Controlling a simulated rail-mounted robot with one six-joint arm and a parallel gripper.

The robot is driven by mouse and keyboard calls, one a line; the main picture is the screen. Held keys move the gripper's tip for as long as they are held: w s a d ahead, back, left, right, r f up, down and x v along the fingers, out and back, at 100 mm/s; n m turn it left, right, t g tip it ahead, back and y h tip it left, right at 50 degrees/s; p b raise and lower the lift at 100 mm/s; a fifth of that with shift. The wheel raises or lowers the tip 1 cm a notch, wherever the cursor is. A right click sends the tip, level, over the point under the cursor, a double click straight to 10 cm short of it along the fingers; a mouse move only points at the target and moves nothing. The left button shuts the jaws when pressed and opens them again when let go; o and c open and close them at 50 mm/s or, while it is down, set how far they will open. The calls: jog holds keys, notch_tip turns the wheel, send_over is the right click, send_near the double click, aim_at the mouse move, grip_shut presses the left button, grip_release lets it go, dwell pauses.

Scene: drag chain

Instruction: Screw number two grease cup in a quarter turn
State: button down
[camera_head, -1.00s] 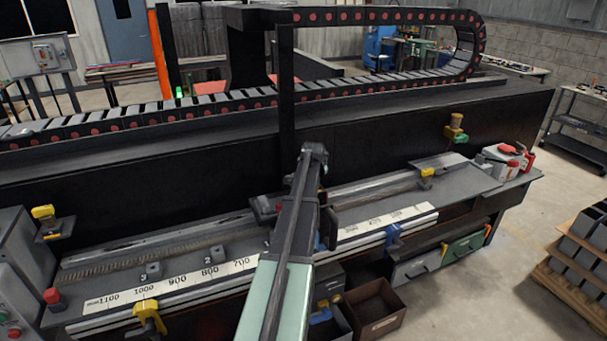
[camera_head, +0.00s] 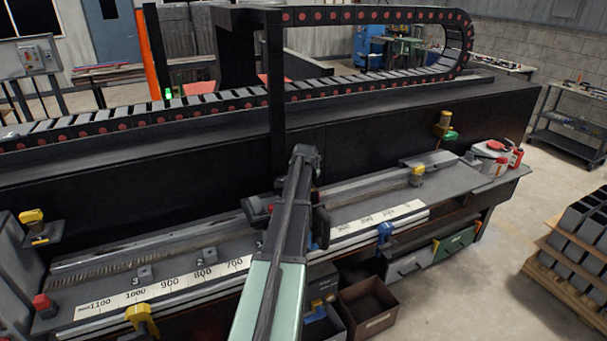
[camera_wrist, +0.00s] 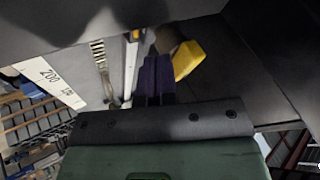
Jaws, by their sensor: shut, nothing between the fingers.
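In the head view, a small grey block (camera_head: 209,254) on the bench top has a "2" mark beside it, and a similar block (camera_head: 145,271) to its left has a "3". I cannot tell whether either is a grease cup. In the wrist view, my gripper (camera_wrist: 156,62) shows as dark purple fingers, shut and empty. A yellow part (camera_wrist: 188,60) is just right of the fingertips there; I cannot tell whether they touch. In the head view my arm hides most of the gripper, and part of the bench behind it.
A white scale strip (camera_head: 168,285) runs along the bench's front. A drag chain (camera_head: 375,17) arches above the black wall (camera_head: 395,125). Yellow-handled parts stand at the left (camera_head: 31,217) and front (camera_head: 140,316). A red button (camera_head: 41,302) is at the left end.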

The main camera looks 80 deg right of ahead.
jog(key=w+a+p+v, duration=0.1)
jog(key=p+v, duration=0.7)
jog(key=v, duration=0.2)
jog(key=shift+a, duration=0.3)
jog(key=shift+s, duration=0.1)
